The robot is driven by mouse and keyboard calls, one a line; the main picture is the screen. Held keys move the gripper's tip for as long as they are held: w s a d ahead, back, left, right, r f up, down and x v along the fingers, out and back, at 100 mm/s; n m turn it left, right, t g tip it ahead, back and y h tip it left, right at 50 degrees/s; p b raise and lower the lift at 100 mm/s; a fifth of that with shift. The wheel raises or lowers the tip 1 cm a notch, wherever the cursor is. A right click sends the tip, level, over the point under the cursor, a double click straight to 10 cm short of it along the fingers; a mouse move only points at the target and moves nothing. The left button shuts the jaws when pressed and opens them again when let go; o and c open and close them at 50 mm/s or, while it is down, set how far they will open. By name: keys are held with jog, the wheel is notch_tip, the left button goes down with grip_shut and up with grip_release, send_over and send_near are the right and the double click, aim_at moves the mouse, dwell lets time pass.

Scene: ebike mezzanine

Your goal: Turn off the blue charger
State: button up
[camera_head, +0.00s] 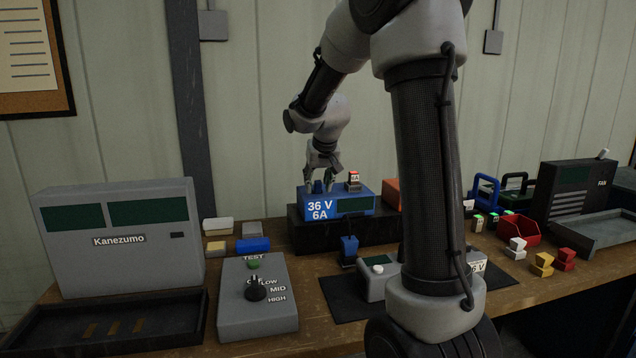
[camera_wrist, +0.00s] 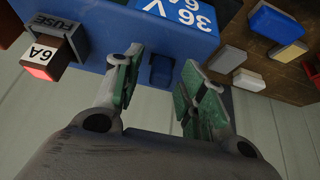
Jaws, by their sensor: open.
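The blue charger (camera_head: 338,203), marked 36 V 6A, stands on a dark block at the back of the bench. Its blue body (camera_wrist: 100,27) also shows at the top of the wrist view. A small dark blue knob or switch (camera_wrist: 163,71) sticks out of the charger. A 6A fuse (camera_wrist: 45,55) with a red glowing end sits on the same face; it also shows in the head view (camera_head: 354,180). My gripper (camera_head: 319,184) is over the charger's left part. In the wrist view its open fingers (camera_wrist: 161,75) stand on either side of the knob, seemingly apart from it.
A grey box with a dial (camera_head: 258,300) stands in front, left of the charger. The grey Kanezumo unit (camera_head: 120,238) is far left. A blue plug-like part (camera_head: 349,247) stands before the charger. A red bin (camera_head: 518,229) and several small blocks are at right.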

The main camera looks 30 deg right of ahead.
jog(key=v, duration=1.1)
jog(key=shift+r, duration=0.4)
jog(key=shift+s, duration=0.15)
jog(key=s+a+f+n, duration=0.1)
jog(key=s+a+f, duration=0.1)
jog(key=s, duration=0.7)
jog(key=s+a+f+n+g+y, duration=0.1)
jog(key=s+a+f, duration=0.1)
jog(key=s, duration=0.8)
jog(key=s+a+f+n, duration=0.1)
jog(key=s+a+f, duration=0.1)
jog(key=s, duration=0.7)
jog(key=shift+s+a+f+g+y, duration=0.25)
jog(key=shift+a+f+g+y, duration=0.05)
jog(key=shift+f, duration=0.45)
